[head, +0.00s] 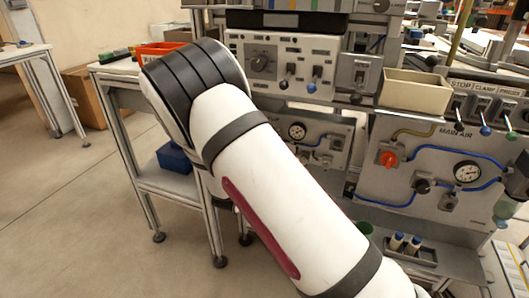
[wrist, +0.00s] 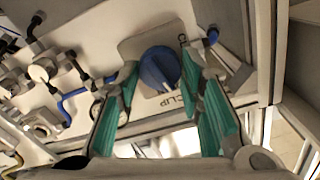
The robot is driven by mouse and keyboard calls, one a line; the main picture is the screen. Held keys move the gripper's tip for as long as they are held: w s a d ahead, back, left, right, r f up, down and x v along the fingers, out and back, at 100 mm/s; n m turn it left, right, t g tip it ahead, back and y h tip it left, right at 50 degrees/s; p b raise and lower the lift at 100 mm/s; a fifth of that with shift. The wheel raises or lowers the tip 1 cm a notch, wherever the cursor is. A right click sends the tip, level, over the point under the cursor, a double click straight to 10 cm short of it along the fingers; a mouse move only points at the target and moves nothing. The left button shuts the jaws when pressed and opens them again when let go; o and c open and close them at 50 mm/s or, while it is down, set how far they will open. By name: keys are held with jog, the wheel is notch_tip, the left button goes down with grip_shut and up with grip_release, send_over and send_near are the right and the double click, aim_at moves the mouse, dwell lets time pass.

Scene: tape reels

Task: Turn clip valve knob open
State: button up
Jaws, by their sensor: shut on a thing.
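In the wrist view a round blue knob (wrist: 158,69) sits on a pale plate (wrist: 128,47) with partly hidden lettering that reads like "CLIP". The knob has a raised grip ridge that looks slanted in the picture. My gripper (wrist: 160,76), with green-padded fingers, has one finger on each side of the knob and is shut on it. The fingertips are at the knob's left and right edges. In the head view my white arm reaches toward the bench, and my gripper and the blue knob are hidden there.
Beside the knob are blue tubing (wrist: 72,95) and several dark fittings. In the head view, a main air panel with a red knob (head: 388,158) and a gauge (head: 467,172) stands at right. A beige bin (head: 415,91) sits above it. The floor at left is clear.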

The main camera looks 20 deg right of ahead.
jog(key=shift+f+m+b, duration=0.1)
jog(key=shift+m+b, duration=0.95)
jog(key=shift+m, duration=0.05)
jog(key=o, duration=1.2)
jog(key=shift+c, duration=0.2)
jog(key=shift+s, duration=0.1)
jog(key=v, duration=1.2)
